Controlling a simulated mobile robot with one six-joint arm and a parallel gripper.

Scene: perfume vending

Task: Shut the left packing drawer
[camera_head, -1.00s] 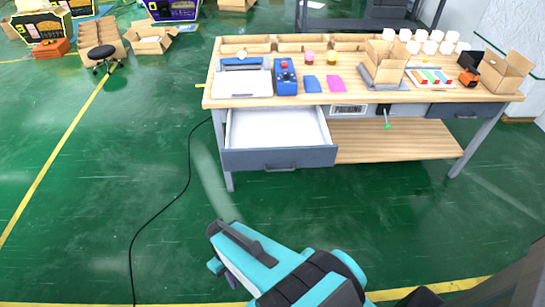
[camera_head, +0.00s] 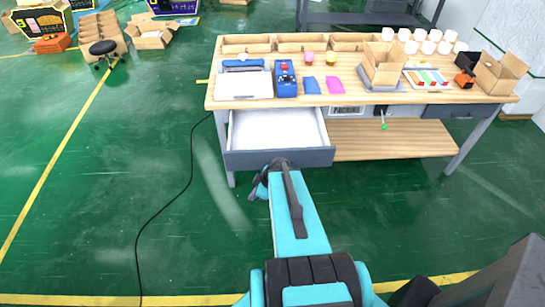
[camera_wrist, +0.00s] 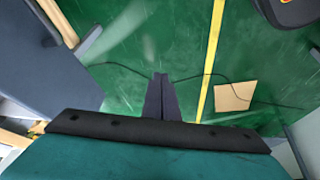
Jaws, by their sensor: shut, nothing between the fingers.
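The left packing drawer (camera_head: 280,158) is pulled out from under the left part of the wooden workbench. Its white inside (camera_head: 277,128) looks empty, and its grey front faces me.
The workbench (camera_head: 420,97) carries a white tray, a blue device (camera_head: 286,80), cartons and white cups. Another drawer (camera_head: 460,111) at the right is shut. A lower shelf (camera_head: 390,140) lies beside the open drawer.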

